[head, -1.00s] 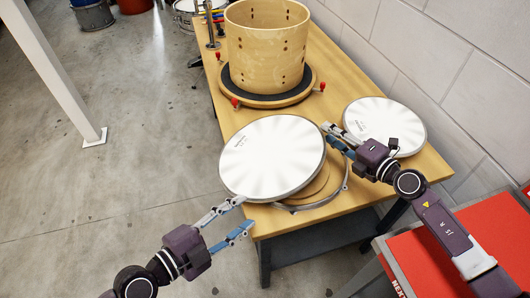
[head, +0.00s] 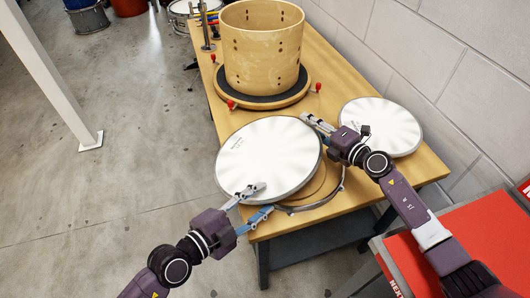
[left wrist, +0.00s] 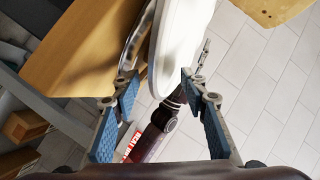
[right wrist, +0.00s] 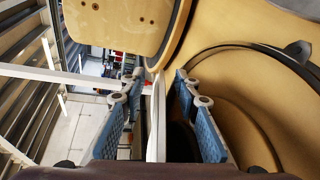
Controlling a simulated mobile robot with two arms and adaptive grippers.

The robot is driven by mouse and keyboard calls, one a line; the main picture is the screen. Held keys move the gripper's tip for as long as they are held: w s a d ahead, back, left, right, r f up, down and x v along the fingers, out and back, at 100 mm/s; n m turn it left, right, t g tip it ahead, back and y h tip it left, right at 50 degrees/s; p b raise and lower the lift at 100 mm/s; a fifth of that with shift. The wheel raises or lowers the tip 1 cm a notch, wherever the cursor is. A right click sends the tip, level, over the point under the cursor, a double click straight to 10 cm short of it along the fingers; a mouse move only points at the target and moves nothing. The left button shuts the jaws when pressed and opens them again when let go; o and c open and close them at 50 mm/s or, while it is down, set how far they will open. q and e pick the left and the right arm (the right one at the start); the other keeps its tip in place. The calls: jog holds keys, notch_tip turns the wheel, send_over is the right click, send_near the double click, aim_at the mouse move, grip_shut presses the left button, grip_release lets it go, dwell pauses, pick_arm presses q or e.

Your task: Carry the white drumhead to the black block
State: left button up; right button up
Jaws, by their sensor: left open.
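A white round drumhead (head: 268,158) lies at the bench's near left end, above a wooden disc (head: 312,188) and a metal hoop (head: 330,200). My left gripper (head: 258,202) is open at its front edge. In the left wrist view, the drumhead (left wrist: 178,45) stands edge-on between the parted fingers (left wrist: 158,85). My right gripper (head: 317,129) is at its far right edge. In the right wrist view, a thin white rim (right wrist: 157,120) lies between parted fingers (right wrist: 153,88). A second white drumhead (head: 382,127) lies flat at the right. I cannot make out a separate black block.
A wooden drum shell (head: 262,48) stands on a round base with a black top (head: 234,92) and red knobs. A block wall (head: 430,60) runs along the bench's right side. A red-topped cabinet (head: 470,235) is at the front right.

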pick_arm(q)
jog(key=c, duration=0.7)
pick_arm(e)
jog(key=c, duration=0.7)
pick_arm(q)
grip_shut()
pick_arm(e)
grip_shut()
